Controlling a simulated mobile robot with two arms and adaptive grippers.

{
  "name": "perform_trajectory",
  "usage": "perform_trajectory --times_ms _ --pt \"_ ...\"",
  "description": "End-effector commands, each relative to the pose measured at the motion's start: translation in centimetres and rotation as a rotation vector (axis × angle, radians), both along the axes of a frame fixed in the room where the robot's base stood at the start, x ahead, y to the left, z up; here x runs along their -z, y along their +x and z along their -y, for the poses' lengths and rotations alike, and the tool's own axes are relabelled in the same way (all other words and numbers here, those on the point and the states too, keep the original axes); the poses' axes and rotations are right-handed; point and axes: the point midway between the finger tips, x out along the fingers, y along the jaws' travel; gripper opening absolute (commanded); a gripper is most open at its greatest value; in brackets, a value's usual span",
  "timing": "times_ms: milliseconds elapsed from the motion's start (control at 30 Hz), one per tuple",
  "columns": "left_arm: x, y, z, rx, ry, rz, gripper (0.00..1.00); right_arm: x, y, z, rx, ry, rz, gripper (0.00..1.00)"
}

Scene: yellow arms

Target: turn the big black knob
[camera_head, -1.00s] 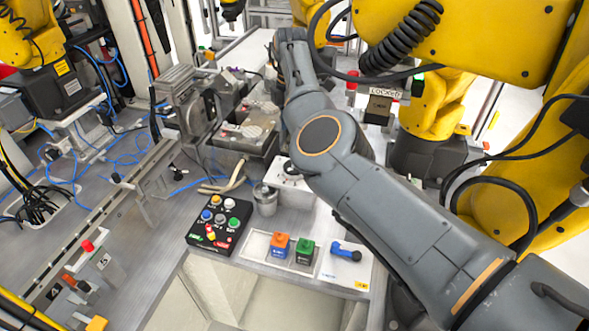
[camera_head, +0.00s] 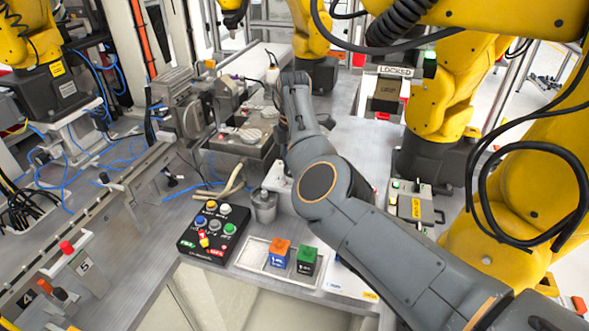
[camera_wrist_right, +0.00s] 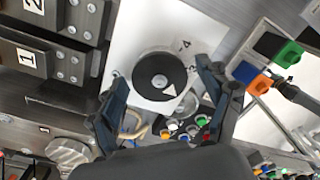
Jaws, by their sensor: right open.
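The big black knob (camera_wrist_right: 160,76) shows in the right wrist view as a round black disc with a grey centre and a white triangle mark. It sits on a white plate (camera_wrist_right: 190,30) with a "4" printed beside it. My right gripper (camera_wrist_right: 160,71) is open, with one finger on each side of the knob in the picture. I cannot tell whether the fingers touch it or how high above it they are. In the head view my right arm hides the knob, and the right gripper is not clearly visible. My left gripper is in neither view.
A black button box (camera_head: 214,232) stands beside a grey metal cup (camera_head: 264,205). Orange-blue (camera_head: 279,252) and green-black (camera_head: 306,260) blocks sit in a tray at the front edge. Metal fixtures (camera_head: 243,140) stand behind, left of my arm. Yellow robot arms (camera_head: 440,95) flank the table.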

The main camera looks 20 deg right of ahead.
Motion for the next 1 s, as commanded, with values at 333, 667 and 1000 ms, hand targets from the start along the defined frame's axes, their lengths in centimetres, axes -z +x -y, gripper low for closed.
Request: perform_trajectory --times_ms 333,667,1000 --pt "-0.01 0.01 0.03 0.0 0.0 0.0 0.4 0.01 -0.01 0.02 0.0 0.0 0.0 0.24" --pt "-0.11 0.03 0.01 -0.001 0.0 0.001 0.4 0.0 -0.01 -0.01 -0.043 0.001 -0.001 0.23" --pt "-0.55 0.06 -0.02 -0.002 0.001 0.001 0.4 -0.07 0.0 -0.06 -0.271 0.001 0.0 0.23"
